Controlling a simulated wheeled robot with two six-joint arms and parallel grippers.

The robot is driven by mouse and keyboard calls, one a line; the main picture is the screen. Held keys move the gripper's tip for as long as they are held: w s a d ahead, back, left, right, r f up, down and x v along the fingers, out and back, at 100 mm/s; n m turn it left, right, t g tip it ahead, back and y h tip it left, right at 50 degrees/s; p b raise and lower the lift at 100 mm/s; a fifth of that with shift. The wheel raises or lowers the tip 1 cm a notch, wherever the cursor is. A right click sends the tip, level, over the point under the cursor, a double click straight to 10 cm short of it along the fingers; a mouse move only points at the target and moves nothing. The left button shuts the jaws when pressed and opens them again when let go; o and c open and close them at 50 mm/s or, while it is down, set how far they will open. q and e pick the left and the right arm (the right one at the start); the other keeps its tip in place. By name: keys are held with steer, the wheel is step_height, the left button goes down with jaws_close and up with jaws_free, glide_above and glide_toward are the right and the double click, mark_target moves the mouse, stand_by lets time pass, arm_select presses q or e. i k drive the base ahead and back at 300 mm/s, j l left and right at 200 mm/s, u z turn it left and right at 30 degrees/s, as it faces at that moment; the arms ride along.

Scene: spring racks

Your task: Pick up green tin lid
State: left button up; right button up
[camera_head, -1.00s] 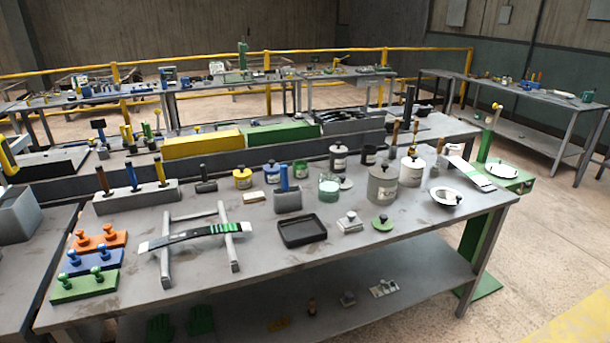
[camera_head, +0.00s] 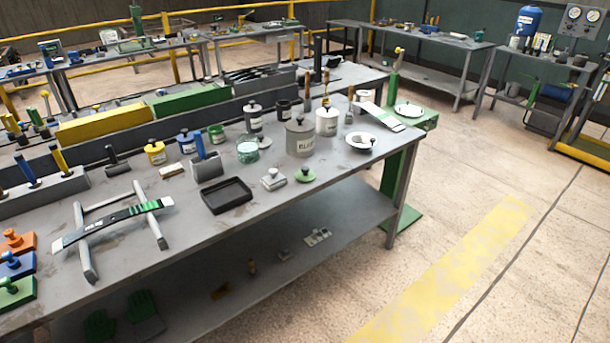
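The green tin lid (camera_head: 305,174) lies flat on the grey workbench near its front edge, with a dark knob on top. It is to the right of a small grey block with a knob (camera_head: 273,179) and in front of the large grey labelled tin (camera_head: 300,138). Neither of my grippers shows in the head view.
The grey workbench (camera_head: 190,226) also bears a black tray (camera_head: 226,195), a white bowl (camera_head: 360,142), a white tin (camera_head: 327,121) and a leaf-spring strip on a stand (camera_head: 112,222). A green post stand (camera_head: 391,173) is at its right end. Open floor (camera_head: 390,262) lies in front and to the right.

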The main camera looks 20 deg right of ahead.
mark_target(304, 174)
steer(key=i+l, duration=0.25)
steer(key=i, duration=0.25)
steer(key=i+l, duration=0.25)
steer(key=i, duration=0.2)
steer(key=z, duration=0.05)
